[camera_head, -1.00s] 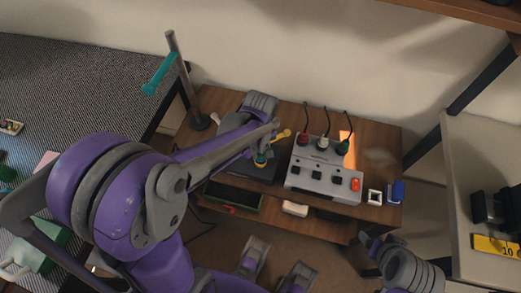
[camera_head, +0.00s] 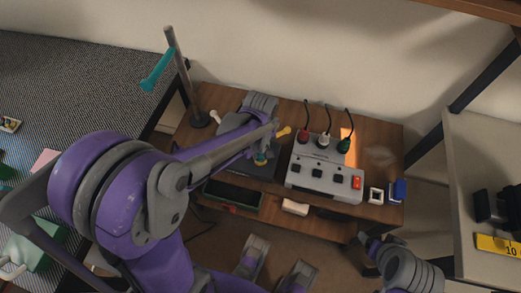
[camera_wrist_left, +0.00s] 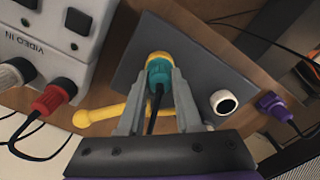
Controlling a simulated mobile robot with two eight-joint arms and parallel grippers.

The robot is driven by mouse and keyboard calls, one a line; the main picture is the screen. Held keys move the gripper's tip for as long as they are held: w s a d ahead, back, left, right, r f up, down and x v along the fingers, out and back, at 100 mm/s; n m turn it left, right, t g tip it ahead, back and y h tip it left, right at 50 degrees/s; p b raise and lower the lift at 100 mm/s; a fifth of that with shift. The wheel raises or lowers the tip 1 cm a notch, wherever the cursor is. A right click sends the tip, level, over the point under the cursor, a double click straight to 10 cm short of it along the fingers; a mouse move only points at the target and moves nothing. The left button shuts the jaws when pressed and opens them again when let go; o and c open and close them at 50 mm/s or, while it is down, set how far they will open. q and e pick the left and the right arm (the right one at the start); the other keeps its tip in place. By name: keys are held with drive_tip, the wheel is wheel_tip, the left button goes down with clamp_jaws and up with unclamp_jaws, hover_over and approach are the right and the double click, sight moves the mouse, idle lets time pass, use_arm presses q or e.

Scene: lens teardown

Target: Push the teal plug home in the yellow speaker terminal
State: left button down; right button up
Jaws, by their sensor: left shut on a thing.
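The teal plug (camera_wrist_left: 158,76) sits between the fingers of my left gripper (camera_wrist_left: 159,80), which is shut on it; a black cable trails back from it. Its far end meets the yellow speaker terminal (camera_wrist_left: 158,56) on a dark grey panel (camera_wrist_left: 205,72). Only a yellow rim shows, so I cannot tell how deep the plug sits. In the head view the teal plug (camera_head: 261,160) shows small beneath my left gripper (camera_head: 264,150). My right gripper (camera_head: 378,243) is empty-looking at the lower right, away from the panel; its opening is unclear.
A white terminal (camera_wrist_left: 223,103) and a purple plug (camera_wrist_left: 276,106) lie right of the teal plug. A grey switch box (camera_head: 325,172) with red, white and green plugs stands close by on the wooden bench (camera_head: 375,150).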

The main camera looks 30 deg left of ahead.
use_arm(q)
drive_tip(key=c, duration=0.5)
unclamp_jaws()
wheel_tip(320, 180, up, 11)
drive_tip(key=shift+f+p, duration=0.1)
drive_tip(key=shift+p, duration=1)
drive_tip(key=s+d+r+m+t+p, duration=0.1)
drive_tip(key=s+r+m+p, duration=0.1)
drive_tip(key=s+m, duration=0.1)
drive_tip(key=s+d+r+m+t+p, duration=0.1)
drive_tip(key=s+r+m+t+p, duration=0.1)
drive_tip(key=s+r+m+p, duration=0.1)
drive_tip(key=s+d+r+m+t+p, duration=0.1)
drive_tip(key=s+r+m+t+p, duration=0.1)
drive_tip(key=s+m+p, duration=0.1)
drive_tip(key=shift+s+d+r+m, duration=0.2)
drive_tip(key=shift+s+m, duration=0.15)
drive_tip(key=shift+m, duration=0.15)
